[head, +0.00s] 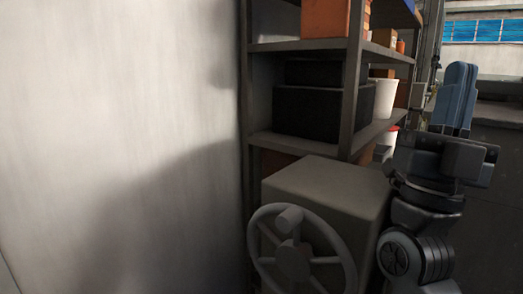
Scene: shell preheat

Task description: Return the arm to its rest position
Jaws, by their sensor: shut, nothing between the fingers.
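My gripper (456,97) is at the right of the head view, at the end of my dark grey arm. Its two blue fingers point up and lie together, with nothing seen between them. The gripper is apart from the shelf in the picture, to the right of it. The lower part of my arm runs out of the bottom of the view.
A grey box (335,185) with a spoked handwheel (293,258) stands left of my arm. Behind it is a metal shelf (355,85) with dark boxes (325,108), white cups (385,98) and orange bins (323,17). A pale wall (120,120) fills the left.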

